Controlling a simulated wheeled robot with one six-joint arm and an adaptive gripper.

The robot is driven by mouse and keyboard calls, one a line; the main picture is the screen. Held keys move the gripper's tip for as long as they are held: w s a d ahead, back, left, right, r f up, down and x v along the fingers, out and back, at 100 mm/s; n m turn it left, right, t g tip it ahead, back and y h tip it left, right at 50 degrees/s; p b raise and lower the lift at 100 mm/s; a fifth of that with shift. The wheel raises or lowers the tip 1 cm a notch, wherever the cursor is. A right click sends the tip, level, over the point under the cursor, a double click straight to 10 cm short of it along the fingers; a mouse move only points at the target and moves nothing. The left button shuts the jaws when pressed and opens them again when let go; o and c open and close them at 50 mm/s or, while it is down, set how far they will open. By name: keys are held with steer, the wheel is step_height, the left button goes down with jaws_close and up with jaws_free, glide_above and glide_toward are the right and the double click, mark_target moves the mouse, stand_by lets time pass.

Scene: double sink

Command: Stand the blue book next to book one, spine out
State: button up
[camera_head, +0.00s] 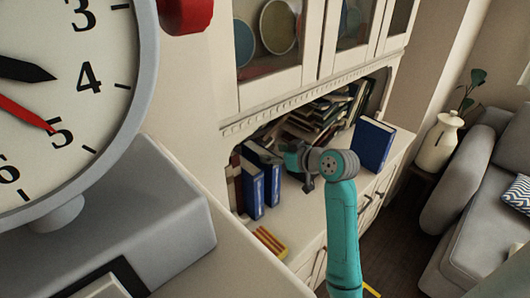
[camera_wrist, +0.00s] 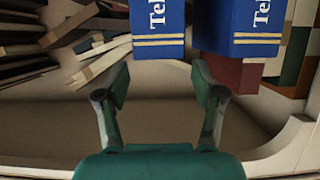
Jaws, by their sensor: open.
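In the head view two blue books stand upright side by side at the left of the cabinet counter, the nearer one (camera_head: 252,190) and the farther one (camera_head: 272,184). A third blue book (camera_head: 373,145) stands alone at the counter's right. My gripper (camera_head: 266,155) reaches left close to the tops of the pair. In the wrist view my gripper (camera_wrist: 163,80) is open and empty. A blue book with gold lines and white lettering (camera_wrist: 158,25) lines up with the gap between the fingers. Another blue book (camera_wrist: 241,25) is just right of it. Contact cannot be told.
Several loose books (camera_head: 318,120) lie heaped at the back of the niche. A yellow-orange striped item (camera_head: 270,242) lies near the counter's front edge. A large clock (camera_head: 60,100) fills the near left. Counter (camera_head: 325,207) is clear between the pair and the lone book.

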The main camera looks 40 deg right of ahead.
steer(key=shift+v, duration=2.7)
